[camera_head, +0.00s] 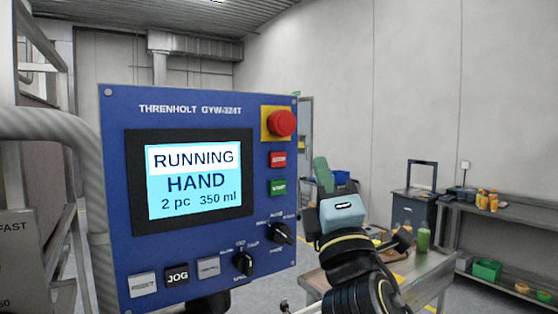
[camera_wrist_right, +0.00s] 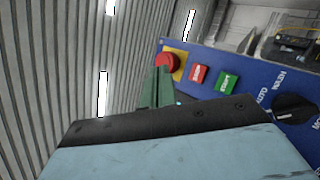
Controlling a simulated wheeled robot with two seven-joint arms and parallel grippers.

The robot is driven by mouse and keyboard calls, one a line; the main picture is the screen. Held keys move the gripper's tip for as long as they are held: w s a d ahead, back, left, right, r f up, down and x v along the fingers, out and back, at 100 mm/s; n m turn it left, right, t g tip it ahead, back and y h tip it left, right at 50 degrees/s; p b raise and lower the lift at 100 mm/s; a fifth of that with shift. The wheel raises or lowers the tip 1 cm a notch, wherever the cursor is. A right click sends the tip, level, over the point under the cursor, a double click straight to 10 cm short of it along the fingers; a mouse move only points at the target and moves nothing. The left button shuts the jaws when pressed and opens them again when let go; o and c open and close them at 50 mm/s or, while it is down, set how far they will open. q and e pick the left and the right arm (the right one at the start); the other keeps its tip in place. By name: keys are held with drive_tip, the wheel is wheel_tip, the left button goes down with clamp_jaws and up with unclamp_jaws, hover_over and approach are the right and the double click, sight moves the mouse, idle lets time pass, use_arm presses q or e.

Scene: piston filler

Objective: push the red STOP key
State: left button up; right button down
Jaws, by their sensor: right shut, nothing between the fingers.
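The red STOP key (camera_head: 278,160) is a small square key on the blue control panel (camera_head: 120,200), above the green START key (camera_head: 278,187) and below a round red mushroom button (camera_head: 282,122) on a yellow plate. The screen (camera_head: 195,180) reads RUNNING, HAND, 2 pc 350 ml. My right gripper (camera_head: 321,165) is to the right of the panel, its green fingers together and empty, apart from the key in the picture. In the right wrist view the fingers (camera_wrist_right: 157,85) point toward the mushroom button, and the STOP key (camera_wrist_right: 199,75) shows to their right. My left gripper is not in view.
Dark rotary knobs (camera_head: 243,263) and RESET (camera_head: 143,284) and JOG (camera_head: 177,275) keys sit low on the panel. A grey pipe (camera_head: 85,150) runs at its left. A work table (camera_head: 420,275) and shelf (camera_head: 510,215) stand behind my right arm.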

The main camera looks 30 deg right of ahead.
drive_tip(key=shift+w+h, duration=0.15)
drive_tip(key=shift+h, duration=0.15)
drive_tip(key=b, duration=0.1)
approach(281, 152)
drive_tip(key=shift+s+d+r+x, duration=0.1)
drive_tip(key=shift+s+r+x, duration=0.05)
drive_tip(key=shift+x, duration=0.7)
drive_tip(key=shift+s+d+r+x, duration=0.1)
drive_tip(key=shift+s+x, duration=0.05)
drive_tip(key=shift+x, duration=0.7)
drive_tip(key=shift+s+d+r+x, duration=0.1)
drive_tip(key=shift+s+r+x, duration=0.05)
drive_tip(key=shift+x, duration=0.7)
drive_tip(key=shift+w, duration=0.1)
drive_tip(key=shift+w+a, duration=0.1)
drive_tip(key=shift+w, duration=0.2)
drive_tip(key=shift+w, duration=0.4)
idle(0.6)
drive_tip(key=shift+s, duration=0.8)
drive_tip(key=shift+s, duration=0.1)
drive_tip(key=shift+s+d+p, duration=0.1)
drive_tip(key=shift+s+p, duration=0.1)
drive_tip(key=shift+s, duration=1)
drive_tip(key=shift+s+d+p, duration=0.15)
drive_tip(key=shift+s+p, duration=0.05)
drive_tip(key=shift+s, duration=1)
